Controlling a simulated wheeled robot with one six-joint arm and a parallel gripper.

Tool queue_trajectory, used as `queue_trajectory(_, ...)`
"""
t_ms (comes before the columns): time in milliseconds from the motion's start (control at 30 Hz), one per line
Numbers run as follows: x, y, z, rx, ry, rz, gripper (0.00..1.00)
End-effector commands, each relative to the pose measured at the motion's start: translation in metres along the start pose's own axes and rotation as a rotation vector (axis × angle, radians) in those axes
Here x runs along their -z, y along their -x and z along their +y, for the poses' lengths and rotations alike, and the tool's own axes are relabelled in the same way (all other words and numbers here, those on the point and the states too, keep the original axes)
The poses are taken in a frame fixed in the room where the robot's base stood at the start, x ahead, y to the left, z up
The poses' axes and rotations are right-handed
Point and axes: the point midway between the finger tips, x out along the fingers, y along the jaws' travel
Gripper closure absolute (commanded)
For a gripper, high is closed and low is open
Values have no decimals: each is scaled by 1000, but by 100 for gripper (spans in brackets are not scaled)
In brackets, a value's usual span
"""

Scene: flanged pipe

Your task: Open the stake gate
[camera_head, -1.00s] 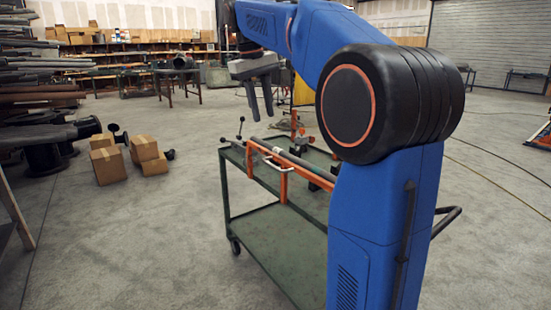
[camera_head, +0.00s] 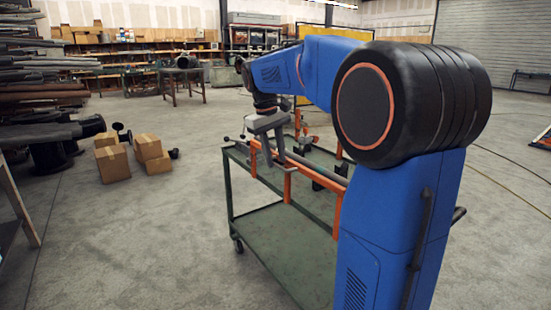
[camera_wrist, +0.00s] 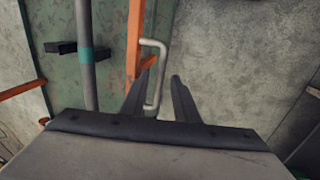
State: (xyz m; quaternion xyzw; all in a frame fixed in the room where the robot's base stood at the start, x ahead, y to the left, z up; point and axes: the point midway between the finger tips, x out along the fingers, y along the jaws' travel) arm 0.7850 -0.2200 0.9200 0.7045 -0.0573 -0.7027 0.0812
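The stake gate (camera_head: 287,186) is an orange frame along the near side of the green cart. In the wrist view its orange bar (camera_wrist: 135,45) stands left of my gripper. A pale, bent handle (camera_wrist: 162,58) sticks out from this bar to the right. My gripper (camera_wrist: 158,75) is open, pointing down over the handle, which shows between its fingers, nearer the left one. I cannot tell whether they touch.
The green cart (camera_head: 285,250) has a lower shelf. A grey pipe with a teal band (camera_wrist: 84,50) lies on the cart, left of the gate. Cardboard boxes (camera_head: 112,163) stand on the floor at left. The floor in front is clear.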

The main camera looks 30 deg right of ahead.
Motion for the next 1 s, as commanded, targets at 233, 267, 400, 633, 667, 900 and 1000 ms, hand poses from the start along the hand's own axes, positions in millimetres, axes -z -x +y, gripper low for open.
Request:
queue_trajectory(233,0,-8,0,0,0,1,72)
queue_trajectory(267,0,-8,0,0,0,1,72)
queue_trajectory(400,0,-8,0,0,0,1,72)
queue_trajectory(633,0,-8,0,0,0,1,100)
queue_trajectory(667,0,-8,0,0,0,1,100)
queue_trajectory(900,0,-8,-4,-14,2,1,100)
queue_trajectory(1000,0,-8,-9,-38,4,0,100)
